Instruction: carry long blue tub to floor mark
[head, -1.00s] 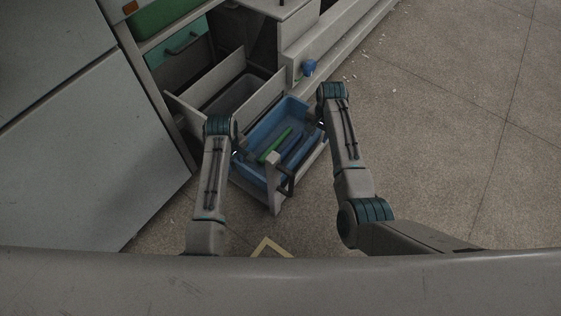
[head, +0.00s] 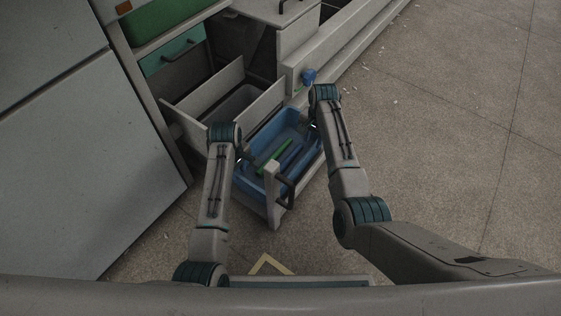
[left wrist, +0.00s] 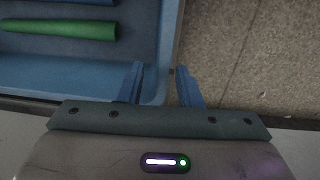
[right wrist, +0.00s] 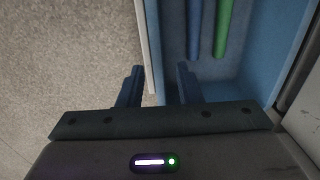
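The long blue tub (head: 262,149) sits in a pulled-out drawer and holds a green tube (head: 275,157) and a blue one. My left gripper (head: 240,159) is at the tub's left side. In the left wrist view its open fingers (left wrist: 158,86) stand either side of the tub's wall (left wrist: 165,50). My right gripper (head: 312,125) is at the tub's right side. In the right wrist view its fingers (right wrist: 157,86) are open, with the tub's wall between them; contact cannot be told. The floor mark (head: 268,264), a pale yellow corner line, lies on the floor nearer me.
The drawer's front panel with a dark handle (head: 286,192) stands on the near side of the tub. Another open drawer (head: 213,90) is behind to the left. A blue knob (head: 308,75) sits on the machine. A grey cabinet (head: 80,150) fills the left; floor at right is clear.

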